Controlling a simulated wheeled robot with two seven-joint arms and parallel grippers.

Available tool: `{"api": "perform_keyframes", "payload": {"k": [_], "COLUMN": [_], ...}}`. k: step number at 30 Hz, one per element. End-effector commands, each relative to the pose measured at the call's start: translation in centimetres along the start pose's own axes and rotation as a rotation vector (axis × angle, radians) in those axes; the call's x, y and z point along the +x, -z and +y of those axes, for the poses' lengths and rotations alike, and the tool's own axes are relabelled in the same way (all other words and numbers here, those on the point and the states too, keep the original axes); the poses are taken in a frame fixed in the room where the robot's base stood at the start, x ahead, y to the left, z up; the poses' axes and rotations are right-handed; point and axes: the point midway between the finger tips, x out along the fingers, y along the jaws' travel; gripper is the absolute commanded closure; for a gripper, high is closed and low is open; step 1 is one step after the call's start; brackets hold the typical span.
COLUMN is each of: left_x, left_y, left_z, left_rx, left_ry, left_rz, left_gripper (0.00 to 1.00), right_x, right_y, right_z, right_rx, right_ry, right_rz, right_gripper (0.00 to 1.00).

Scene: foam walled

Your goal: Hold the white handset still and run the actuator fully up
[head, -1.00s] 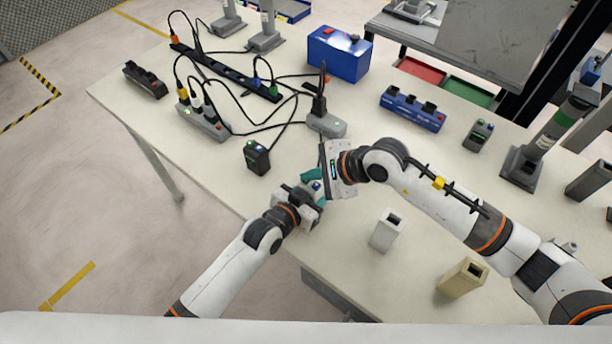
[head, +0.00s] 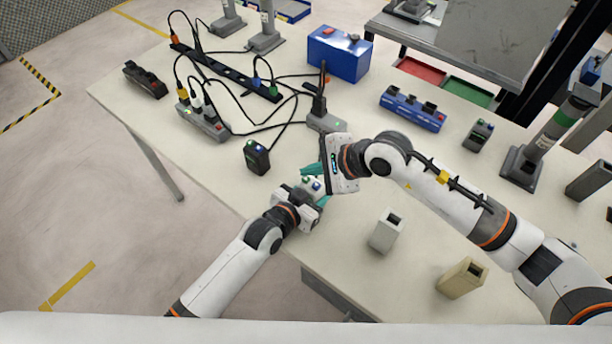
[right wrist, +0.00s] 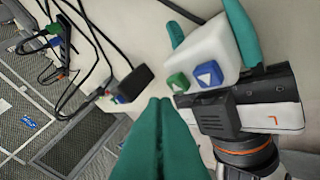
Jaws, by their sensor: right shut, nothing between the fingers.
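The white handset (head: 313,184) is in my left gripper (head: 308,194), which is shut on it over the table's front edge. In the right wrist view the handset (right wrist: 212,50) has a green button (right wrist: 177,82) and a blue button with a white arrow (right wrist: 209,74), and teal fingers flank it. My right gripper (right wrist: 160,100) is shut and empty, its teal fingertips close to the green button; contact cannot be told. In the head view my right wrist hides part of the handset. A grey column with a green band (head: 548,137) stands at the right; whether it is the actuator is unclear.
A black charger-like block (head: 257,158), power strips (head: 203,122) with cables and a blue box (head: 339,53) lie beyond my grippers. A blue multi-slot unit (head: 412,108) is right of them. White (head: 386,232) and beige (head: 462,278) holders stand near the front edge.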

Motion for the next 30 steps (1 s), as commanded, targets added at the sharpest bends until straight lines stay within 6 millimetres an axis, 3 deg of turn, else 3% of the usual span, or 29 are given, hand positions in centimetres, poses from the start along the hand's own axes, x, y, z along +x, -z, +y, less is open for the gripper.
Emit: {"api": "perform_keyframes", "payload": {"k": [18,30], "left_x": [0.0,0.0], "left_y": [0.0,0.0], "left_z": [0.0,0.0], "left_rx": [0.000,0.000], "left_ry": [0.000,0.000], "left_rz": [0.000,0.000], "left_gripper": [0.77,0.77], "right_x": [-3.3,-3.5], "right_y": [2.4,2.5], "right_z": [2.4,2.5], "right_rx": [-0.002,0.000], "right_ry": [-0.002,0.000], "right_rz": [0.001,0.000], "right_gripper": [1.00,1.00]}}
